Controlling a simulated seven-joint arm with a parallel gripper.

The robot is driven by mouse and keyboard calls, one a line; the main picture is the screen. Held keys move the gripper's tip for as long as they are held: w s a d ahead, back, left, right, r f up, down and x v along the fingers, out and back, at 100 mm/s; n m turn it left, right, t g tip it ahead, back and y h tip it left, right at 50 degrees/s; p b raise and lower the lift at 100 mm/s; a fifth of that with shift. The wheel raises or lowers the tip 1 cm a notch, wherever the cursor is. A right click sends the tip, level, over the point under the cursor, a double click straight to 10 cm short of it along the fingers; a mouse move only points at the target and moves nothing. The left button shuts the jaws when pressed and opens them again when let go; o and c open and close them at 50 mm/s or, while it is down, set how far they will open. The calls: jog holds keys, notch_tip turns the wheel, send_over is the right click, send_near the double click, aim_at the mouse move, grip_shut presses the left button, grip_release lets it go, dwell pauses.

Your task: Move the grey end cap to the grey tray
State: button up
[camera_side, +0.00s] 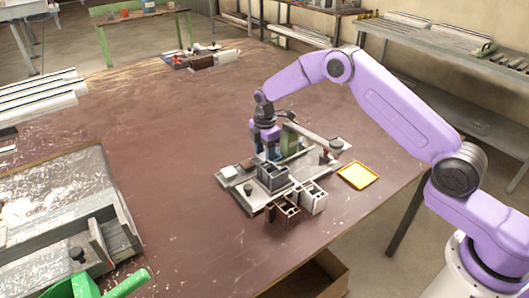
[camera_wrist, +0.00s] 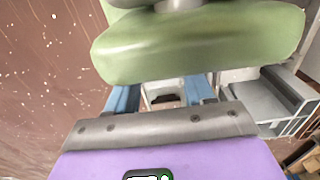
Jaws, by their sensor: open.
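My gripper (camera_side: 268,153) points down over the back of the clamp plate, beside a green clamp body (camera_side: 290,142). In the wrist view my gripper (camera_wrist: 162,96) has its two blue fingers apart. Between them shows a small pale piece with a dark slot (camera_wrist: 164,98); I cannot tell whether it is the grey end cap, or whether a finger touches it. The green clamp part (camera_wrist: 200,47) covers much of that view. I cannot pick out the grey tray for certain; a small pale square (camera_side: 229,172) sits at the plate's left corner.
Grey profiles (camera_side: 272,176) stand on the plate's front, with brown (camera_side: 284,212) and white (camera_side: 314,199) profile pieces nearby. A clamp arm (camera_side: 318,137) reaches right above the plate. A yellow tray (camera_side: 357,176) lies to the right. The bench (camera_side: 160,140) left of the plate is clear.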

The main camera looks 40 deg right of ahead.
aim_at(264, 156)
notch_tip(264, 156, up, 12)
dwell(0.5)
jog(key=shift+r, duration=0.15)
jog(key=s+a+r+m, duration=0.1)
jog(key=s+a+r, duration=0.15)
jog(key=s, duration=0.45)
jog(key=s+a+r+m, duration=0.1)
jog(key=s+a+r, duration=0.15)
jog(key=s, duration=0.55)
jog(key=s+a+r+m, duration=0.1)
jog(key=s+r, duration=0.2)
jog(key=s, duration=0.4)
jog(key=s+d+f+m, duration=0.1)
jog(key=s+d, duration=0.3)
jog(key=s, duration=0.8)
jog(key=s+d+m, duration=0.1)
jog(key=s+d, duration=0.4)
jog(key=s, duration=0.6)
jog(key=shift+s+d+f, duration=0.15)
jog(key=shift+s+f, duration=0.2)
